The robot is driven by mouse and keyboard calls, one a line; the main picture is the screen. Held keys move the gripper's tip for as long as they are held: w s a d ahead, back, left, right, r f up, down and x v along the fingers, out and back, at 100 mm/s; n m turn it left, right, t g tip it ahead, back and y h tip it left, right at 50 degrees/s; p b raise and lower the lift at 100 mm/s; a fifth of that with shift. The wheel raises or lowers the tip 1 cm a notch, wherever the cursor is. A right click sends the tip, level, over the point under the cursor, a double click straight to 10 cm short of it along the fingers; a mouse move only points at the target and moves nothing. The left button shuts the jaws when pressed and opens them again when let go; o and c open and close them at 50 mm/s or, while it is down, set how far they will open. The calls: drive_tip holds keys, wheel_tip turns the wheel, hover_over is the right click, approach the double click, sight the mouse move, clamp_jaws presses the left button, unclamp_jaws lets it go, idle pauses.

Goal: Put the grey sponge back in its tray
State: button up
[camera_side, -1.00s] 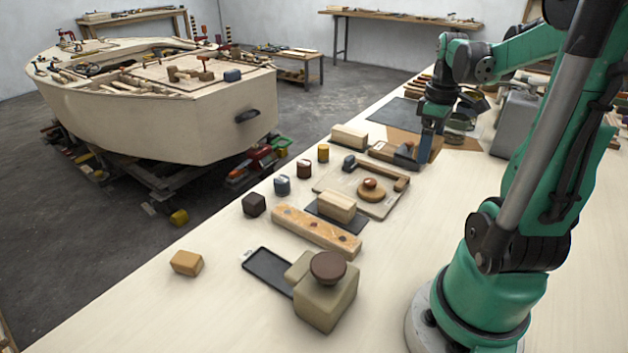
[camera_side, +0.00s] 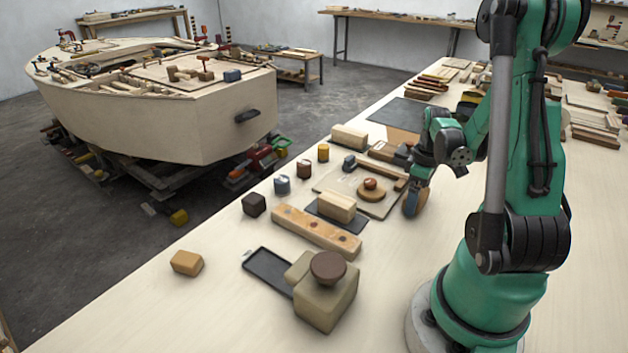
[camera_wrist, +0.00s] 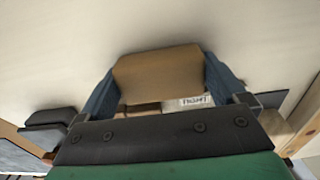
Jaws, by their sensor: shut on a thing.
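My gripper (camera_wrist: 160,74) is shut on a tan-brown block (camera_wrist: 158,82), held between its blue fingers in the wrist view. In the side view, my gripper (camera_side: 414,202) is low over the bench, right of the thin board with the round knob. The held block is mostly hidden there. Its colour looks brownish rather than grey, so I cannot tell for sure that it is the sponge. A shallow black tray (camera_side: 268,268) lies empty at the front, left of the large olive block. I see no clearly grey sponge elsewhere.
The olive block with a brown knob (camera_side: 326,300) stands beside the tray. A long wooden bar (camera_side: 316,231), a tan block (camera_side: 337,205) on a dark pad and the knobbed board (camera_side: 360,188) lie behind. Small blocks line the left edge. Bench at front left is mostly clear.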

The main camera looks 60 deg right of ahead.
drive_tip(key=shift+f, duration=0.2)
drive_tip(key=o, duration=0.8)
drive_tip(key=shift+r, duration=0.15)
wheel_tip(320, 180, up, 12)
drive_tip(key=w+a+t, duration=0.2)
drive_tip(key=w+a, duration=0.1)
drive_tip(key=a, duration=0.5)
drive_tip(key=w+a+r+t, duration=0.1)
drive_tip(key=w+a, duration=0.3)
drive_tip(key=a, duration=0.4)
drive_tip(key=w+a+t, duration=0.3)
drive_tip(key=a+t, duration=0.1)
drive_tip(key=a, duration=0.4)
drive_tip(key=shift+w+r, duration=0.25)
drive_tip(key=shift+w, duration=0.15)
